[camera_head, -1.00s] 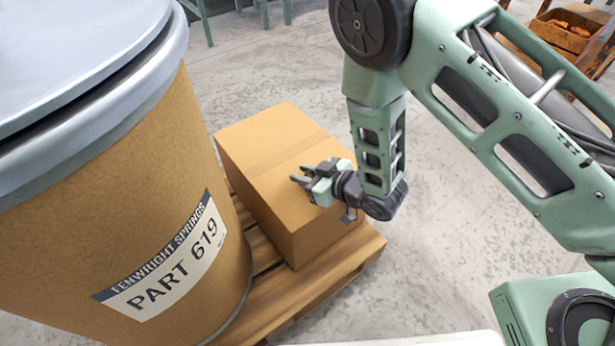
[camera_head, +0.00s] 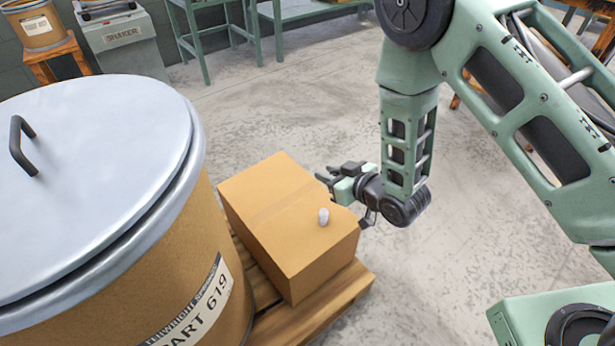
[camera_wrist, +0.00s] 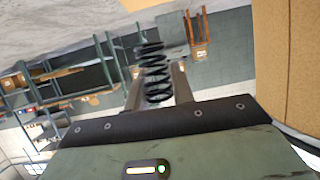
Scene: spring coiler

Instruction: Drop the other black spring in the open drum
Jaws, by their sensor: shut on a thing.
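The black spring (camera_wrist: 156,78) shows in the wrist view as dark open coils between my two fingers. My gripper (camera_head: 326,176) is shut on it, and its fingers also show in the wrist view (camera_wrist: 157,92). In the head view the gripper is by the carton's right far side, and I cannot make out the spring there. A large brown drum (camera_head: 190,265) marked PART 619 stands at the left, with a grey lid (camera_head: 90,170) on it. A smaller drum (camera_head: 38,30) stands at the back left. Its top is partly cut off, so I cannot tell its contents.
A brown carton (camera_head: 270,205) sits on a wooden pallet (camera_head: 325,305) beside the large drum. A small pale cylinder (camera_head: 323,216) stands on the carton. A grey shaker cabinet (camera_head: 128,45) and green benches (camera_head: 205,40) are at the back. The floor right of the carton is clear.

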